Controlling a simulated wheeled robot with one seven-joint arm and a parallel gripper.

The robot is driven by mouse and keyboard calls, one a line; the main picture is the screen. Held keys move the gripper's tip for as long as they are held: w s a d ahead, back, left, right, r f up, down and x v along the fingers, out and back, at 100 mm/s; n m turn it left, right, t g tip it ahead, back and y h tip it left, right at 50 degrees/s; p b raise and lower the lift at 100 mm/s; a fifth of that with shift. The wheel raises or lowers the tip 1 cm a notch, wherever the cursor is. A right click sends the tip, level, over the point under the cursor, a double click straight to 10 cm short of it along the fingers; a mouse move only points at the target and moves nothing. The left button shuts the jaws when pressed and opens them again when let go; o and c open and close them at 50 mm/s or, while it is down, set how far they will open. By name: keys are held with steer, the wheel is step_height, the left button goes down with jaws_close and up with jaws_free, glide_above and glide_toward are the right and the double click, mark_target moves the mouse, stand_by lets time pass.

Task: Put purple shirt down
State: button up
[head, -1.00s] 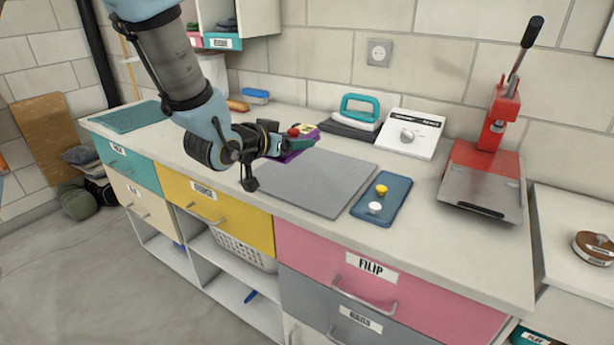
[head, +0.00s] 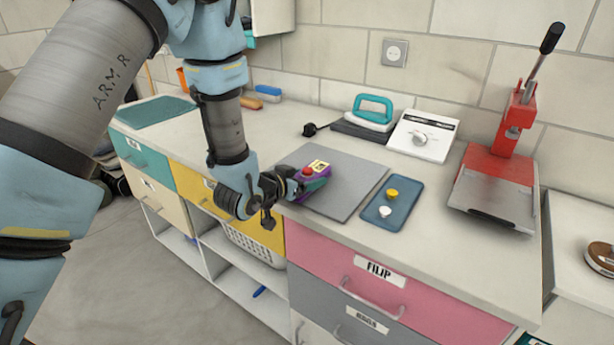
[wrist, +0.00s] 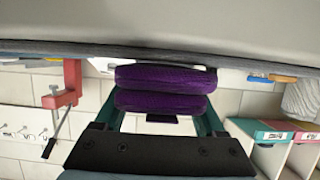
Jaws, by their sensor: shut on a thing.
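The folded purple shirt (wrist: 165,78) is between the fingers of my gripper (wrist: 168,120) in the wrist view, showing as two stacked purple folds. In the head view my gripper (head: 300,185) is over the left part of the grey mat (head: 345,178) on the counter. Only a little of the purple shirt (head: 318,184) shows there, beside a yellow label and a red round part. My gripper is shut on the shirt. I cannot tell whether the shirt touches the mat.
An iron (head: 373,113), a white dial box (head: 422,135) and a red press (head: 500,165) stand behind and to the right. The mat's right part is clear.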

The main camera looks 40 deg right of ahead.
steer(key=shift+f, duration=0.2)
steer(key=o, duration=1.4)
steer(key=shift+r, duration=0.1)
steer(key=shift+r, duration=0.15)
steer(key=p+v, duration=0.7)
steer(key=v, duration=0.5)
